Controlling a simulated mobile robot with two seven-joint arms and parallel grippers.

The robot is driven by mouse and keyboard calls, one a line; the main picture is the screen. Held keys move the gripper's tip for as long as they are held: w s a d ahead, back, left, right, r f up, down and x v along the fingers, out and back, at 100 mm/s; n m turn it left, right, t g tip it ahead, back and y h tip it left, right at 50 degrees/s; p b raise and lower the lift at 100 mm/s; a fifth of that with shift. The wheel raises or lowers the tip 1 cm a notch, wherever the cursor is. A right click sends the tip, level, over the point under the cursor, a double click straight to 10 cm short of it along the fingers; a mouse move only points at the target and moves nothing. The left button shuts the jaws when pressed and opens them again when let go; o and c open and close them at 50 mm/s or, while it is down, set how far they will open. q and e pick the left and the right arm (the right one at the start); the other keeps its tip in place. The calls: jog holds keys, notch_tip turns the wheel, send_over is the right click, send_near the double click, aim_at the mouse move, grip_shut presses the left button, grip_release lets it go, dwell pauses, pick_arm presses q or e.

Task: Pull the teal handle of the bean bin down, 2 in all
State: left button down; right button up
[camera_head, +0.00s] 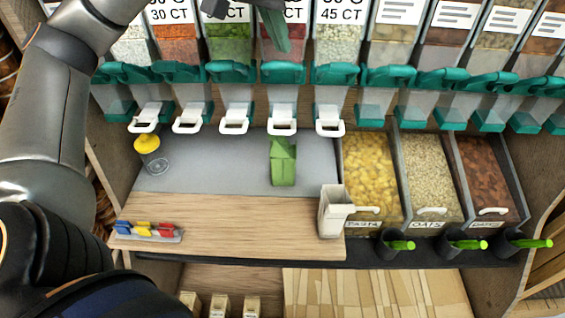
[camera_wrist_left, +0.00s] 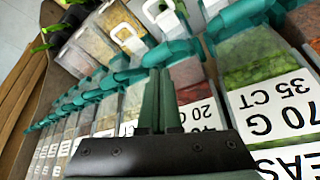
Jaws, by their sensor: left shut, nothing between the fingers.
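Several clear bins with teal handles stand in a row across the top of the head view. The bin names are cut off or covered, so I cannot tell for sure which is the bean bin. My left gripper (camera_head: 284,46) has its dark green fingers shut and empty, in front of a bin with red contents. The teal handle (camera_head: 283,73) of that bin lies just below the fingertips. In the left wrist view, the fingers (camera_wrist_left: 160,75) overlap the row of teal handles; contact is unclear. The white lever (camera_head: 283,120) below looks lowered. My right gripper is out of view.
A green bag (camera_head: 283,163) stands on the grey mat below the bins. A yellow-lidded container (camera_head: 149,144), a white cup (camera_head: 332,213) and coloured clips (camera_head: 148,230) are on the counter. Open bins of pasta (camera_head: 369,171), oats (camera_head: 431,166) and dates (camera_head: 487,172) are at right.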

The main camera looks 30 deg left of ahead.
pick_arm(q)
jog(key=shift+f, duration=0.1)
dwell(0.4)
jog(key=shift+f+b, duration=0.65)
jog(key=shift+f, duration=0.15)
jog(key=f+b, duration=0.2)
jog(key=f, duration=0.1)
jog(key=s+f+b, duration=0.1)
jog(key=f, duration=0.1)
jog(key=shift+d+b, duration=0.25)
jog(key=shift+b, duration=0.1)
dwell(0.6)
